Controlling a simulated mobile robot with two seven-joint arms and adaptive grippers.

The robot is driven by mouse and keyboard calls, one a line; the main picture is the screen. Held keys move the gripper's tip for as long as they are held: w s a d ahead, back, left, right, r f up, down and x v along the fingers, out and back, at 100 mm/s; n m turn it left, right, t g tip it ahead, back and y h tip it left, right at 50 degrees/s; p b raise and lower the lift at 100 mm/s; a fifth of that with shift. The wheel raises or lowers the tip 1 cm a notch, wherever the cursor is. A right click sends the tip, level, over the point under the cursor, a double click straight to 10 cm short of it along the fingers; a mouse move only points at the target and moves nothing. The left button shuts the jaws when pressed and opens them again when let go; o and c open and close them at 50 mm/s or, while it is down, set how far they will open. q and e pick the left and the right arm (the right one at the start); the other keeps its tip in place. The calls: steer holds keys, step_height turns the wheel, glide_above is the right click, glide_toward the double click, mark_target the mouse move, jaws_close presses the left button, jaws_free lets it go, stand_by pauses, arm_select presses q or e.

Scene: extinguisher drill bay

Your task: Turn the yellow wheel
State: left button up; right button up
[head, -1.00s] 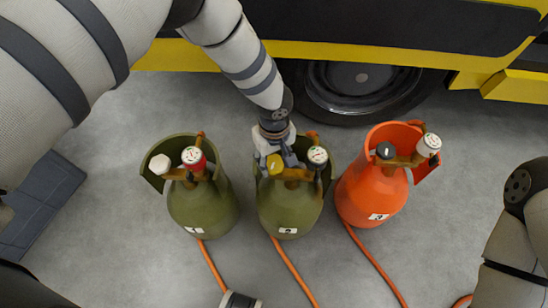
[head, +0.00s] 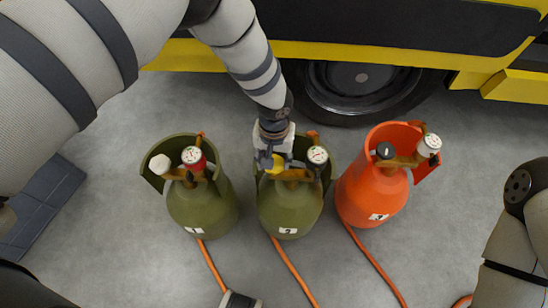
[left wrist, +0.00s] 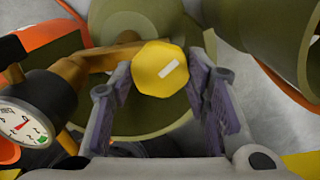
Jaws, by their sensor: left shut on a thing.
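The yellow wheel (head: 277,163) is on the valve of the middle green cylinder (head: 291,208). In the left wrist view the wheel (left wrist: 158,70) is a faceted yellow knob with a white bar mark tilted up to the right. My left gripper (head: 269,157) is shut on the wheel, with one finger on each side of it, reaching down from above. In the left wrist view the gripper's fingers (left wrist: 160,84) flank the wheel.
A green cylinder (head: 203,210) with a white wheel (head: 159,164) stands on the left. An orange cylinder (head: 372,194) with a black wheel (head: 385,151) stands on the right. A gauge (head: 317,156) sits close beside the yellow wheel. Orange hoses cross the floor; a yellow vehicle stands behind.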

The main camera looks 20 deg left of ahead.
arm_select(q)
steer(key=m, duration=1.2)
steer(key=shift+m+b, duration=0.35)
steer(key=shift+m, duration=0.05)
steer(key=m, duration=0.6)
steer(key=shift+b, duration=0.3)
steer(key=m, duration=0.6)
steer(key=shift+m+b, duration=0.3)
steer(key=shift+b, duration=0.05)
arm_select(e)
steer(key=shift+x, duration=1.05)
arm_select(q)
steer(key=o, duration=1.2)
